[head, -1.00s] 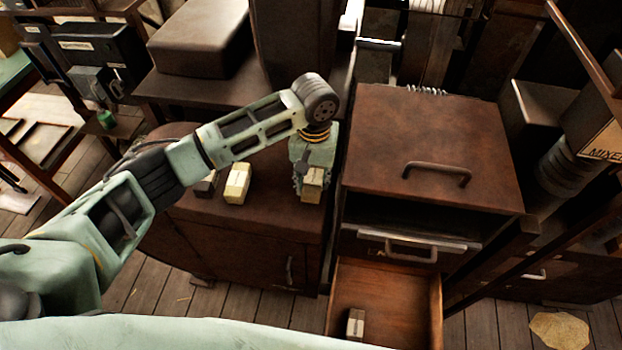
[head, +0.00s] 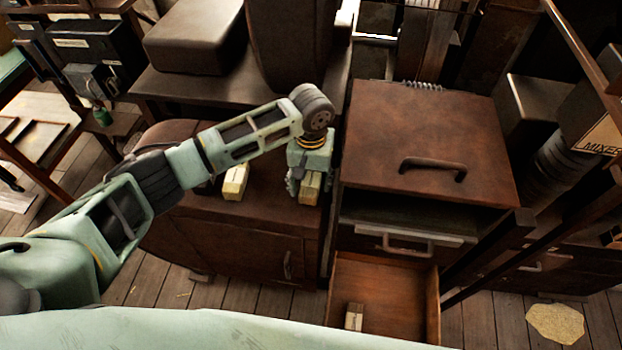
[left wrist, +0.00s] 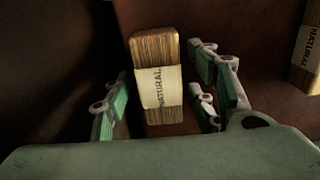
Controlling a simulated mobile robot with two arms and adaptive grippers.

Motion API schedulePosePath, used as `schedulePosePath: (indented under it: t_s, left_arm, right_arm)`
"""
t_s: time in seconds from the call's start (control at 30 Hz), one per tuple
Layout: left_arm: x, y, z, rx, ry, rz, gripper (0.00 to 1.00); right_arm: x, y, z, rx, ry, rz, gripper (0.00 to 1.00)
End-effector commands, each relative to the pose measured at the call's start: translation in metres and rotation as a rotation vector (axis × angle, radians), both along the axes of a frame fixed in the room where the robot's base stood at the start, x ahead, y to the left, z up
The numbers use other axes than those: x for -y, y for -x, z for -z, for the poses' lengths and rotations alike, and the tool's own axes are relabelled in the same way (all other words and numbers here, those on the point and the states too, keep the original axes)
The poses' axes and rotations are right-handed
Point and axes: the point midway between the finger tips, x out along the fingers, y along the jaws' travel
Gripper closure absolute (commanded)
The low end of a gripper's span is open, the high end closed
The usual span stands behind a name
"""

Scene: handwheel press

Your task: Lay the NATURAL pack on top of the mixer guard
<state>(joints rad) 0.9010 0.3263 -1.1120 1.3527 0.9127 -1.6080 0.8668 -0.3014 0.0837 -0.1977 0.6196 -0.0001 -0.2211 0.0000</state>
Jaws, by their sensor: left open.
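A pale wood-coloured NATURAL pack (head: 312,184) rests on the brown cabinet top, under my left gripper (head: 305,192). In the left wrist view this NATURAL pack (left wrist: 157,84), brown with a pale label band, lies between the spread fingers of the left gripper (left wrist: 162,75), with gaps on both sides. A second NATURAL pack (left wrist: 306,52) is cut by that view's right edge. Another pack (head: 235,182) sits further left on the cabinet. The mixer (head: 600,135), a dark body lettered "MIXE", is cut by the head view's right edge; which part is its guard I cannot tell.
A brown box with a handled lid (head: 430,140) stands right of the gripper. Below it a drawer (head: 395,290) is pulled open with a small block (head: 354,316) inside. The cabinet top (head: 270,210) is clear in front of the packs. A diagonal bar crosses before the mixer.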

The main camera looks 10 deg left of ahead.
Motion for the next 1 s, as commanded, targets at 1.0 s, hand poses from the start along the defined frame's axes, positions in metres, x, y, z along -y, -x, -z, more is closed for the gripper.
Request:
schedulePosePath:
  t_s: [1.0]
  left_arm:
    - [0.0,0.0,-0.123,-0.001,0.001,0.0,0.47]
  right_arm:
    - [-0.008,-0.001,0.025,0.002,-0.009,-0.001,0.71]
